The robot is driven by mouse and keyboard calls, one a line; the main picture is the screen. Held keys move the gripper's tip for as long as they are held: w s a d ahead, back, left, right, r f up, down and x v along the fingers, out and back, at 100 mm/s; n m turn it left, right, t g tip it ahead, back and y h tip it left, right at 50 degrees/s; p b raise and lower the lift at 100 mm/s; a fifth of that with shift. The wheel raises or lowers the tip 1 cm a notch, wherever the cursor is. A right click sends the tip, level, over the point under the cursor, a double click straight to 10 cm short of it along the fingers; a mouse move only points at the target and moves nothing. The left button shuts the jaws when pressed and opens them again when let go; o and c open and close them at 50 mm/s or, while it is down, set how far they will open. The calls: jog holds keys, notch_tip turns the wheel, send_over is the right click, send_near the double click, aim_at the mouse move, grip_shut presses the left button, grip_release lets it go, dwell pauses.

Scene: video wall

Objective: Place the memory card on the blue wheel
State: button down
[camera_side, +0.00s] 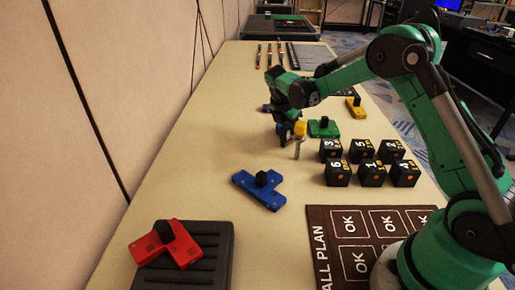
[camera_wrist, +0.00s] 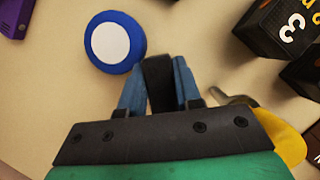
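The blue wheel (camera_wrist: 134,25), a round blue disc with a white centre, lies on the table in the wrist view, just ahead and left of my fingertips. My gripper (camera_wrist: 158,70) has its two blue fingers closed on a flat black piece (camera_wrist: 158,88), which I take to be the memory card. The held card is to the right of the wheel in the wrist view and apart from it in that picture; its height is hard to tell. In the side view my gripper (camera_side: 287,138) points down near the table's middle, and the wheel and card cannot be made out.
Black numbered cubes (camera_side: 371,173) stand to the right. A yellow-topped tool with a metal shaft (camera_side: 298,148) is close by my gripper. A green block (camera_side: 323,128), a blue T-shaped block (camera_side: 260,190) and a red one (camera_side: 166,243) on a dark tray (camera_side: 215,265) stand around.

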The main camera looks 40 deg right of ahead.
jog(key=shift+r, duration=0.1)
notch_tip(320, 180, up, 19)
jog(key=w+d+f+n, duration=0.1)
jog(key=f, duration=0.4)
jog(key=w+d+f+n+t, duration=0.1)
jog(key=w+f+n, duration=0.1)
jog(key=f, duration=0.3)
jog(key=w+d+f+n, duration=0.1)
jog(key=d+f, duration=0.1)
jog(key=f, duration=0.3)
jog(key=shift+w+d+f+n+t, duration=0.1)
jog(key=shift+w+f+n+t, duration=0.2)
jog(key=shift+f+t, duration=0.1)
jog(key=c, duration=0.6)
grip_release()
jog(key=shift+f, duration=0.1)
